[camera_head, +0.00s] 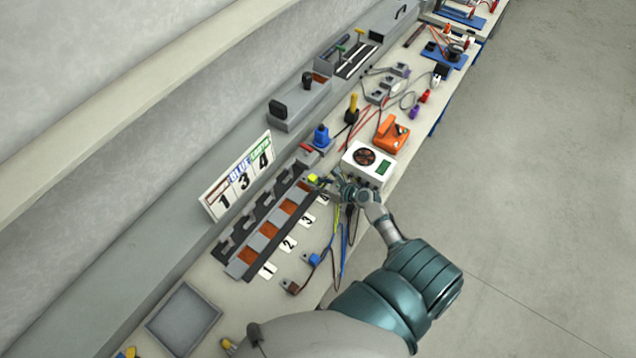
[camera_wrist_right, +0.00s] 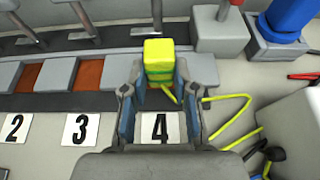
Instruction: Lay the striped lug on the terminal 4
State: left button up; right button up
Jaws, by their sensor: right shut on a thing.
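The striped lug, a yellow-green block (camera_wrist_right: 158,52), is held between the fingers of my right gripper (camera_wrist_right: 158,88). In the head view the lug (camera_head: 313,180) shows at the far end of the terminal strip (camera_head: 266,231), and my right gripper (camera_head: 335,186) reaches in from the right. In the wrist view the lug overlaps the strip in line with the number 4 card (camera_wrist_right: 160,127). It hides the pad of terminal 4, so I cannot tell whether it touches. A yellow-green wire (camera_wrist_right: 237,128) runs to the right. My left gripper is out of view.
A white meter box (camera_head: 367,164) stands close to the right of my gripper. A blue plug (camera_head: 321,137) is behind the strip's far end. Loose wires with other lugs (camera_head: 291,287) lie in front. A number sign (camera_head: 238,177) leans behind. A grey tray (camera_head: 184,318) is at lower left.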

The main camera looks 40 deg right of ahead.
aim_at(317, 193)
jog(key=shift+a, duration=0.15)
jog(key=shift+p, duration=0.6)
dwell(0.5)
jog(key=shift+f+b, duration=1)
jog(key=shift+f, duration=0.6)
jog(key=o, duration=1.1)
jog(key=shift+c, duration=0.2)
jog(key=shift+r, duration=0.1)
jog(key=shift+r, duration=0.2)
notch_tip(317, 193, up, 9)
jog(key=shift+r, duration=0.2)
